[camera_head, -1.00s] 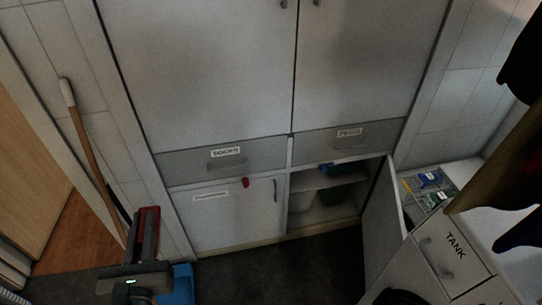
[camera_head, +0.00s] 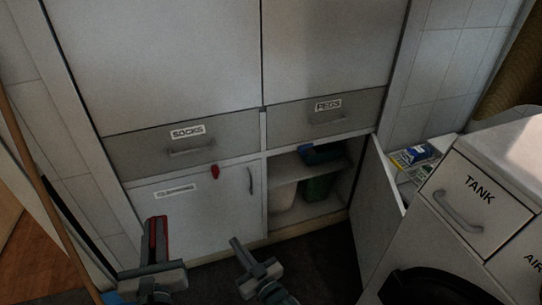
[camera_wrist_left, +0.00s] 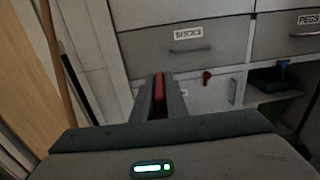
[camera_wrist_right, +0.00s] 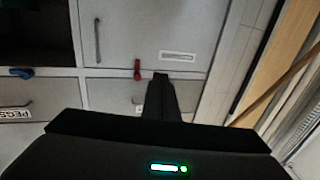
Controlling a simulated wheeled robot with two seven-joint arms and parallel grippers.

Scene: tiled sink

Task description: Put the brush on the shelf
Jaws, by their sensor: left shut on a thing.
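My left gripper (camera_head: 157,247) is at the lower left of the head view, in front of the cabinet. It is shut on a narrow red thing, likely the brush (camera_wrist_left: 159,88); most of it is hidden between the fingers. The shelf (camera_head: 308,162) is inside the open lower right cabinet compartment, right of both grippers. A blue item (camera_head: 318,153) lies on it. My right gripper (camera_head: 237,245) is empty, its fingers together, in front of the cabinet and right of the left gripper.
The compartment door (camera_head: 376,225) stands open to the right. Containers, one green (camera_head: 317,188), stand below the shelf. A small red object (camera_head: 215,172) is on the closed left door. A white TANK unit (camera_head: 474,205) is at the right. A wooden pole (camera_head: 38,180) leans at the left.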

